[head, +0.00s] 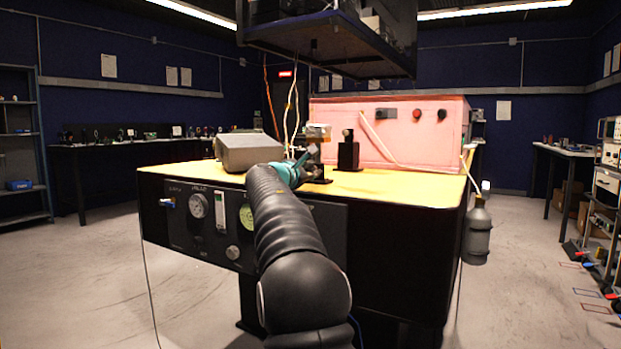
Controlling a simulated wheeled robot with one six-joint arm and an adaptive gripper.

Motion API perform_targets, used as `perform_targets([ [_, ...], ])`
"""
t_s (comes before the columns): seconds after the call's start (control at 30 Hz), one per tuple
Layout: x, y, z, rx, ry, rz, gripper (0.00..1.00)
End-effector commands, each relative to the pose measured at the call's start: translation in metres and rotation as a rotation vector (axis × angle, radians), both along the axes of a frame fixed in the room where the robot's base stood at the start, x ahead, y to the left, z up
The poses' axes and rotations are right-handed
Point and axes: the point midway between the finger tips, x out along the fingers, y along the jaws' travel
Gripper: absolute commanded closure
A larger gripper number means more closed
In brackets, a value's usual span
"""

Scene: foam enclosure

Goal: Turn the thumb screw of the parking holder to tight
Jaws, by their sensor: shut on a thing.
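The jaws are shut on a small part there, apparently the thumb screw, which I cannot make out. How far the screw is turned cannot be seen. A separate black upright block (348,152) stands just to the right.
A grey box (248,150) sits close on the left of my arm. A pink foam enclosure (390,128) stands behind, with a dark shelf unit (330,45) hanging above. The yellow table top (420,187) is clear at the front right. A grey bottle (478,230) hangs at the right edge.

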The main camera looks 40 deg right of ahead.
Motion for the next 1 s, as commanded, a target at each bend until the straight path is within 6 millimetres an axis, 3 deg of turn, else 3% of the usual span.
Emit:
perform_targets([
  [1.0,-0.0008,-0.0005,-0.0037,0.339,-0.818,0.0,1.0],
])
